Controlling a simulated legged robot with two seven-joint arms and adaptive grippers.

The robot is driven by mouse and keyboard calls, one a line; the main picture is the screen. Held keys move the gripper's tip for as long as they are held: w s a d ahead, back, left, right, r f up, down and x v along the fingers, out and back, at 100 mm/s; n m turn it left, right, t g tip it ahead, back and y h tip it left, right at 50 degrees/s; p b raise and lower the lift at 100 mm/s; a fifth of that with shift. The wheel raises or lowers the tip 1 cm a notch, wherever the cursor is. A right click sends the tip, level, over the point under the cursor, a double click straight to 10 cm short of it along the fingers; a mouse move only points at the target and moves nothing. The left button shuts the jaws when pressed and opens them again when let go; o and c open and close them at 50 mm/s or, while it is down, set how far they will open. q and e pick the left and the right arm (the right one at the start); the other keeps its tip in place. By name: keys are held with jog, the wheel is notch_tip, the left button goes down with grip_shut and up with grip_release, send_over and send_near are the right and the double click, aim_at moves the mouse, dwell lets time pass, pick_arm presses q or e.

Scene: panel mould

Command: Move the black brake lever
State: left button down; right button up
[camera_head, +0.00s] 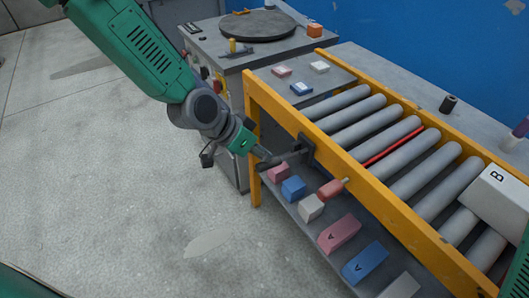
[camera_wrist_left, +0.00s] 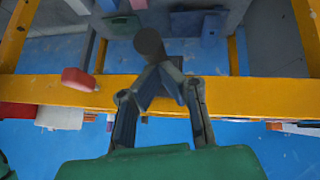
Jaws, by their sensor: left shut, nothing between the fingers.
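The black brake lever (camera_head: 305,149) is mounted on the outer side of the yellow rail, with a dark bracket and a grey bar pointing left. In the left wrist view its dark rounded end (camera_wrist_left: 148,40) appears just beyond my fingertips. My left gripper (camera_head: 266,160) is at the free end of the lever, with its fingers closed together and nothing held between them. In the left wrist view the fingertips (camera_wrist_left: 166,72) overlap the lower part of the lever; I cannot tell whether they touch it. My right gripper is not in view.
A red handle (camera_head: 332,188) sticks out from the yellow rail (camera_head: 365,190) right of the lever. Coloured blocks lie on the lower shelf, including a blue one (camera_head: 293,189). A white block marked B (camera_head: 492,200) rests on the rollers. Floor at left is clear.

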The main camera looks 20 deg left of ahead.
aim_at(261, 169)
pick_arm(q)
jog(key=shift+s+f+t+b, duration=0.2)
jog(key=shift+f+t+b, duration=0.1)
jog(key=shift+f+b, duration=0.3)
jog(key=f+h+b, duration=0.1)
jog(key=f+t+b, duration=0.1)
jog(key=b, duration=0.1)
jog(key=f+t+h+b, duration=0.1)
jog(key=b, duration=0.1)
jog(key=shift+s+a+f+h, duration=0.2)
jog(key=shift+s+f+h, duration=0.05)
jog(key=shift+f+h, duration=0.05)
notch_tip(261, 169, down, 3)
jog(key=shift+w+d+f+b, duration=0.1)
jog(key=shift+d+b, duration=0.05)
jog(key=shift+b, duration=0.25)
